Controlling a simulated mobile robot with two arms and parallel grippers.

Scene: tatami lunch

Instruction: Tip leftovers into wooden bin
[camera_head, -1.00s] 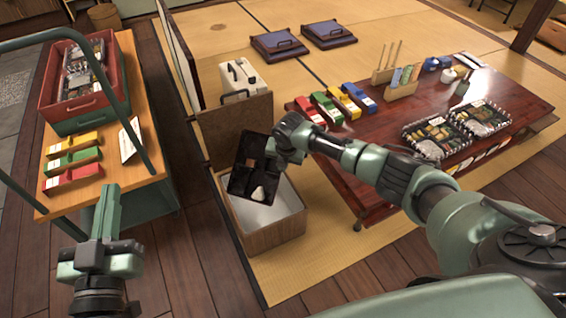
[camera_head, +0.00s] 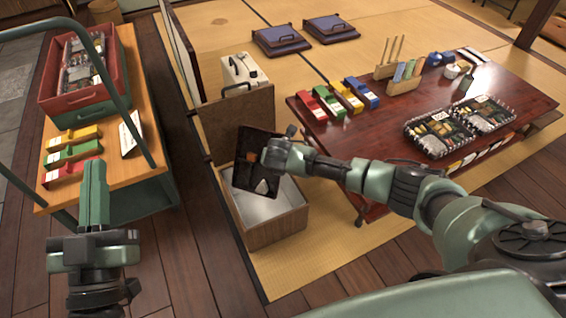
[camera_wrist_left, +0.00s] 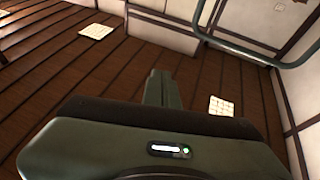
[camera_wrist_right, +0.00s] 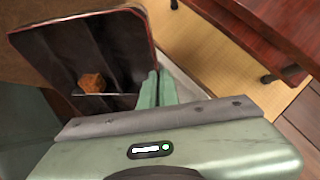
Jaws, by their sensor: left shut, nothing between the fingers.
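The wooden bin (camera_head: 275,232) stands open on the mat, with a pale inside and its back panel upright. My right gripper (camera_head: 266,158) is shut on the rim of a dark lunch box (camera_head: 243,178), which hangs steeply tilted over the bin. An orange-brown leftover piece (camera_wrist_right: 92,83) is still in the box in the right wrist view. A white lump (camera_head: 262,187) shows at the box's lower part in the head view. The right fingers (camera_wrist_right: 157,88) meet the box's edge. My left gripper (camera_head: 93,185) is shut and empty beside the cart; its fingers (camera_wrist_left: 162,90) show over bare floor.
The wooden cart (camera_head: 130,170) at the left carries a red crate (camera_head: 75,100). Floor between cart and bin is clear.

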